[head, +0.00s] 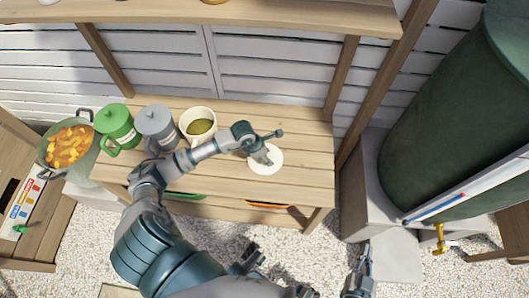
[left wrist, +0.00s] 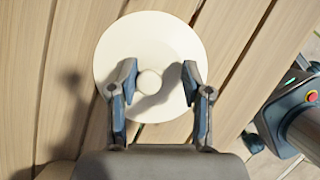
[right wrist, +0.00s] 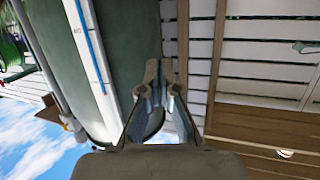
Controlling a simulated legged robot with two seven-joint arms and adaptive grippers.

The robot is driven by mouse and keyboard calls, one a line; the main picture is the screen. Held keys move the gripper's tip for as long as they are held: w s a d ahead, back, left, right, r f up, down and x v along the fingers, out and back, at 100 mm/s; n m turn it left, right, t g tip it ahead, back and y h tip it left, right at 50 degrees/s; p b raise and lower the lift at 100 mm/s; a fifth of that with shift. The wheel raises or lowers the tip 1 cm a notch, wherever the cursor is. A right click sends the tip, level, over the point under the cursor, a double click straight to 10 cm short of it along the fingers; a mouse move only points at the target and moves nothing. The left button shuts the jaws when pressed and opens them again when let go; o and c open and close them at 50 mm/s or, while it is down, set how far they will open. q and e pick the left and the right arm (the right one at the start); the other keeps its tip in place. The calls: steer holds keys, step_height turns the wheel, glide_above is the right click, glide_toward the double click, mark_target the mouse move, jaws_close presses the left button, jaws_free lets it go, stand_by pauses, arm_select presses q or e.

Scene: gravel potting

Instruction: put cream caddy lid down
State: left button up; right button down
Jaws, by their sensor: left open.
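The round cream lid (head: 262,167) lies flat on the wooden bench, to the right of the caddies. In the left wrist view the lid (left wrist: 150,35) shows its knob up. My left gripper (head: 268,150) is over the lid; in the left wrist view its open fingers (left wrist: 158,84) stand on either side of the knob, with gaps to it. The cream caddy (head: 199,127) stands open on the bench, with greenish-brown contents. My right gripper (head: 361,268) is low at the right, away from the bench; its fingertips (right wrist: 160,72) are together with nothing between them.
A green caddy (head: 116,128) and a grey caddy (head: 156,127), both lidded, stand left of the cream one. A pot of orange pieces (head: 69,147) is at far left. A large green barrel (head: 450,110) stands at right. The bench's right end (head: 310,165) is clear.

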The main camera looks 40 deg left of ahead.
arm_select(q)
steer(key=p+v, duration=0.3)
steer(key=v, duration=0.8)
steer(key=s+d+r+h, duration=0.25)
steer(key=d+h, duration=0.45)
steer(key=d, duration=0.7)
steer(key=d+r+n+t+h, duration=0.4)
steer(key=d+r+n+t, duration=0.2)
steer(key=r+n+t, duration=0.85)
steer(key=a+f+n+y, duration=0.7)
steer(key=f+n+y, duration=0.35)
steer(key=n, duration=0.85)
steer(key=s+d+f+n+g+y, duration=0.1)
steer(key=s+d+f+n+g, duration=0.1)
steer(key=s+f+n+g, duration=0.5)
steer(key=s+f+g, duration=0.2)
steer(key=s+f, duration=0.2)
steer(key=f, duration=0.2)
steer(key=shift+s, duration=0.35)
arm_select(e)
steer(key=s+d+f+g+h, duration=0.1)
steer(key=s+d+f+g, duration=0.1)
steer(key=s+f+g, duration=0.4)
steer(key=shift+d+h, duration=0.2)
steer(key=shift+h, duration=0.2)
